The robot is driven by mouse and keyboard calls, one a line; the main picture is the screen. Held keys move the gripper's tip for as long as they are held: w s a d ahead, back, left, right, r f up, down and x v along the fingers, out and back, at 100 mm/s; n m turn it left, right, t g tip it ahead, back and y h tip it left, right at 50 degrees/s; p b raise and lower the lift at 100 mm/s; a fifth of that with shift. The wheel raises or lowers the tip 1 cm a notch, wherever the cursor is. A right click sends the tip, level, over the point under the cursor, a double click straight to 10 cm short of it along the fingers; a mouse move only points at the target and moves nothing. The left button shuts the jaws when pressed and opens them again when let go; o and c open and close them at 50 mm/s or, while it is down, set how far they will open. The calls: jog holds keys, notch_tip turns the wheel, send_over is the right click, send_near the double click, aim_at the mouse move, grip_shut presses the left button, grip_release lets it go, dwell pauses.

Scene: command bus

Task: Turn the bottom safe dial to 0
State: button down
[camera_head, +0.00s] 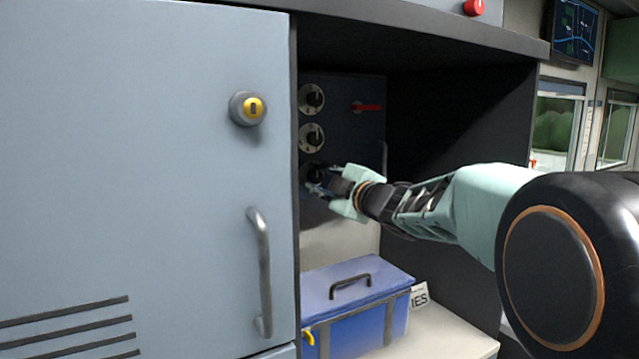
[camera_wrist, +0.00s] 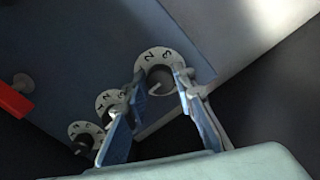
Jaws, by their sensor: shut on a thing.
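The bottom safe dial (camera_head: 306,172) is the lowest of three round dials on the dark safe door, mostly hidden behind my gripper (camera_head: 322,182) in the head view. The knob's exact pointing is hidden between the fingers.
The middle dial (camera_head: 311,137) and top dial (camera_head: 312,98) sit above, with a red handle (camera_head: 366,107) to their right. A blue toolbox (camera_head: 358,290) stands below. The grey cabinet door (camera_head: 140,180) borders the recess on the left.

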dwell(0.3)
jog(key=c, duration=1.6)
grip_release()
jog(key=v, duration=1.2)
jog(key=shift+d, duration=0.1)
